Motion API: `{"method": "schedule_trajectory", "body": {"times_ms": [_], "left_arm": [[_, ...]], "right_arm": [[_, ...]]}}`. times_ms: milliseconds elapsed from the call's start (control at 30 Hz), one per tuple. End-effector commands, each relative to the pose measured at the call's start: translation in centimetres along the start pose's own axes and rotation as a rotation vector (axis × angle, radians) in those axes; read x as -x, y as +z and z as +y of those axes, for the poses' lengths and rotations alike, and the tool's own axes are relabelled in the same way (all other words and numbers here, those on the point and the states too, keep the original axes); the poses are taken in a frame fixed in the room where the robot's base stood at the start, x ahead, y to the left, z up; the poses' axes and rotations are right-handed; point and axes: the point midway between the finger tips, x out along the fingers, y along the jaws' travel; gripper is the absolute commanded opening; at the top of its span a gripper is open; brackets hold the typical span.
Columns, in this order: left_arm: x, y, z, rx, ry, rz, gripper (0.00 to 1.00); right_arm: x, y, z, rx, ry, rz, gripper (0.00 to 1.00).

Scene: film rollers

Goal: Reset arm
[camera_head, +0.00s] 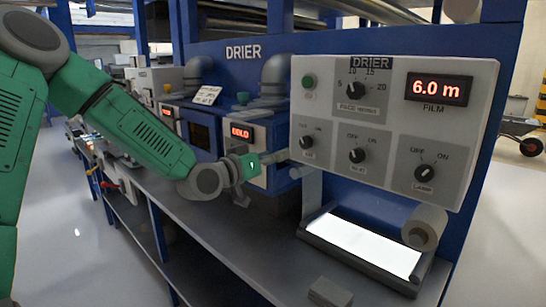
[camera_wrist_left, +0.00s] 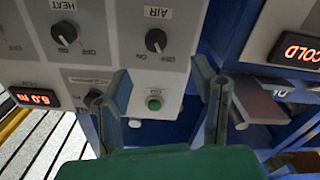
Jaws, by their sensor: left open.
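My green left arm comes in from the left in the head view. Its gripper (camera_head: 279,156) is in front of the machine, at the left edge of the grey drier control panel (camera_head: 400,118). In the left wrist view the gripper (camera_wrist_left: 166,92) is open, its two fingers spread apart with nothing held between them. The green button (camera_wrist_left: 154,103) of the panel shows between the fingers, beyond them; it also shows in the head view (camera_head: 308,81). I cannot tell whether a finger touches the panel. My right gripper is in neither view.
The panel has several black knobs, and its film display (camera_head: 438,89) reads 6.0 m. A second display (camera_head: 240,133) reads COLD. A lit white plate (camera_head: 362,246) and a roller (camera_head: 424,228) are below the panel. A grey block (camera_head: 330,292) sits at the front of the bench.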

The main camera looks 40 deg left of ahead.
Motion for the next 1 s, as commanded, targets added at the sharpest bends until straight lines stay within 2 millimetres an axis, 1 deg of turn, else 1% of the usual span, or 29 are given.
{"method": "schedule_trajectory", "body": {"times_ms": [533,567,633,667,767,800,867,900,967,1000], "left_arm": [[0.1,0.1,0.0,-0.001,0.0,-0.002,0.53],[0.1,0.2,0.0,-0.001,0.0,-0.005,0.53],[0.1,1.4,0.2,-0.005,-0.003,-0.032,0.53],[0.2,2.3,0.2,-0.009,-0.006,-0.054,0.53],[0.6,7.2,0.7,-0.023,-0.023,-0.171,0.53],[1.0,9.9,0.9,-0.03,-0.032,-0.235,0.53],[2.0,14.4,1.2,-0.042,-0.049,-0.34,0.53],[2.9,17.4,1.5,-0.051,-0.061,-0.414,0.53],[4.6,21.8,1.8,-0.063,-0.08,-0.521,0.53],[5.9,24.6,1.9,-0.071,-0.093,-0.593,0.53]], "right_arm": [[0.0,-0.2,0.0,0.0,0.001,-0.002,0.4],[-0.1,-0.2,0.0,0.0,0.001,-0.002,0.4],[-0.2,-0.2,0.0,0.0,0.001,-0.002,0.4],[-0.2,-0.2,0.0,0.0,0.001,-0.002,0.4],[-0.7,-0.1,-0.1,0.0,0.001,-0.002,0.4],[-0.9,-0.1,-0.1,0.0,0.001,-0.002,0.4],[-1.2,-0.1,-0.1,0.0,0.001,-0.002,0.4],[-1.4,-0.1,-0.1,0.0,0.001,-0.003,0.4],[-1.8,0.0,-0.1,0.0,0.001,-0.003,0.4],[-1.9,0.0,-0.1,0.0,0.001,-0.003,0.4]]}}
